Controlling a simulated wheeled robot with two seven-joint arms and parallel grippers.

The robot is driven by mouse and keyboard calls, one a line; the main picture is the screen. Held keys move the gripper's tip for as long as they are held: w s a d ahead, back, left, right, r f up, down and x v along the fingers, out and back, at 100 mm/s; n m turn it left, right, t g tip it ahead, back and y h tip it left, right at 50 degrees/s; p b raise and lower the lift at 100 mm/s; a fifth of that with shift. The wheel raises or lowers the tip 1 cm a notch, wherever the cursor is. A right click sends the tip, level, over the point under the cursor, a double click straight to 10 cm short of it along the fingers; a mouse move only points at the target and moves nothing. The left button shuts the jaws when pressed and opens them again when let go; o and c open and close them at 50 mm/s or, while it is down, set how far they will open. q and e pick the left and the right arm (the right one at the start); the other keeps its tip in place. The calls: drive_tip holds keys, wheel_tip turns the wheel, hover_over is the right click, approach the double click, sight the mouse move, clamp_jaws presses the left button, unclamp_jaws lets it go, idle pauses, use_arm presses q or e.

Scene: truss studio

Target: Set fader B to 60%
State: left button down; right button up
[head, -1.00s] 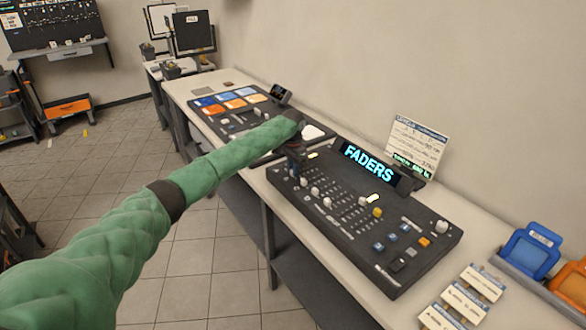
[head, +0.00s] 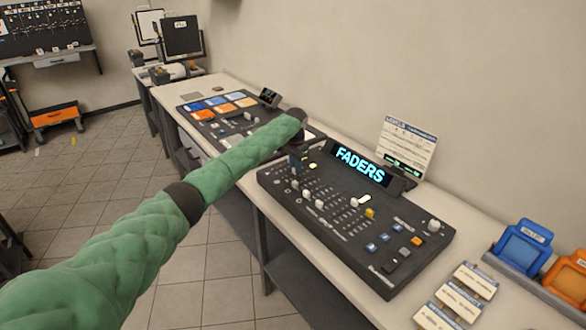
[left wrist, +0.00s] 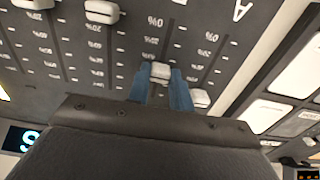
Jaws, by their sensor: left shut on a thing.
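The fader console (head: 400,280) is a dark box on the bench with a lit FADERS screen (head: 361,166). My left gripper (head: 294,167) reaches down at its left end; my arm partly hides that part. In the left wrist view its blue fingers (left wrist: 160,85) are shut on a white fader cap (left wrist: 160,70). This cap is in the second column from the end marked A, so it appears to be fader B; its own letter is not visible. Another white cap (left wrist: 201,97) sits beside the fingers, in the end column. The scale mark level with the held cap is not readable.
More white fader caps (left wrist: 103,11) stand in neighbouring columns. A pad console (head: 200,112) is to the left on the bench. A levels card (head: 408,143) stands behind the screen. Blue (head: 523,247) and orange trays and several white labels (head: 460,300) lie to the right.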

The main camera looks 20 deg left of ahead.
use_arm(q)
drive_tip(key=c, duration=1.3)
unclamp_jaws()
drive_tip(key=shift+o, duration=0.3)
drive_tip(key=shift+r, duration=0.3)
wheel_tip(320, 180, up, 6)
drive_tip(key=b, duration=0.2)
drive_tip(key=shift+r+b, duration=0.1)
drive_tip(key=shift+b, duration=0.25)
drive_tip(key=shift+a+r, duration=0.1)
drive_tip(key=shift+r, duration=0.45)
use_arm(e)
wheel_tip(320, 180, up, 6)
drive_tip(key=w+a, duration=0.1)
drive_tip(key=shift+w+a+r, duration=0.2)
drive_tip(key=shift+w, duration=0.1)
